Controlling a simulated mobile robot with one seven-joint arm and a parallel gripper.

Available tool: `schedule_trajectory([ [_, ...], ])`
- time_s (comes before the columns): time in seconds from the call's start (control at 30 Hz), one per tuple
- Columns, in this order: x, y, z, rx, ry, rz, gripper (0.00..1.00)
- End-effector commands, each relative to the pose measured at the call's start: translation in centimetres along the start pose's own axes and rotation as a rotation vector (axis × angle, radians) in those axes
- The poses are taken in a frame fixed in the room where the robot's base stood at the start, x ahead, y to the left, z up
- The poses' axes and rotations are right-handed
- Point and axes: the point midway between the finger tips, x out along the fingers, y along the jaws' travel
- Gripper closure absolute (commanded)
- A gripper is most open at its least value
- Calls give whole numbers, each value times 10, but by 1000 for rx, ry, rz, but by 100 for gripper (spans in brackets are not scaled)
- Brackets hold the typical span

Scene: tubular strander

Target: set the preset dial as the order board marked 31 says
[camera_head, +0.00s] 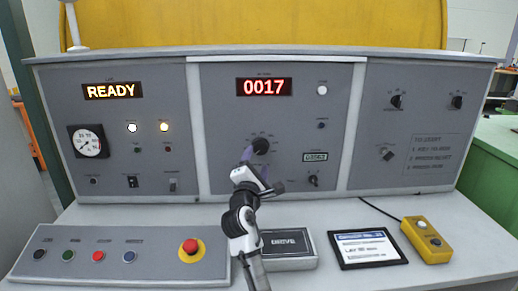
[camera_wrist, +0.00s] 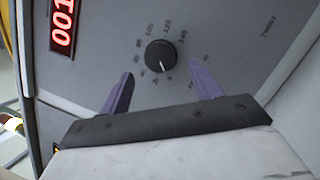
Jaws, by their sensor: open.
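The preset dial appears to be the black knob (camera_head: 261,146) with a numbered ring on the middle panel. In the wrist view the knob (camera_wrist: 160,55) shows a white pointer line towards the bottom of the picture; 80, 100, 120 and 140 stand around its upper side. My gripper (camera_head: 247,160) is at the panel, just below and left of the knob. In the wrist view its two purple fingers (camera_wrist: 163,70) are open, apart on either side below the knob, with nothing between them. The order board (camera_head: 368,246) lies on the desk; its heading seems to end in 31, with a blurred "LAY" line.
A red display (camera_head: 264,87) reads 0017 and an amber one (camera_head: 112,91) reads READY. A smaller knob (camera_head: 313,181) sits below right of the dial. A red stop button (camera_head: 190,246), a grey box (camera_head: 287,250) and a yellow button box (camera_head: 427,240) stand on the desk.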

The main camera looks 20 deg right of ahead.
Motion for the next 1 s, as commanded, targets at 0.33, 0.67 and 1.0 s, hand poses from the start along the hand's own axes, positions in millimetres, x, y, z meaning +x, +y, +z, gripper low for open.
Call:
schedule_trajectory([
  [0.33, 46, 1, 0, 1, 0, 2, 36],
  [0.67, 51, 0, 0, 2, 0, 1, 36],
  [1.0, 51, 0, 0, 2, 0, 1, 75],
])
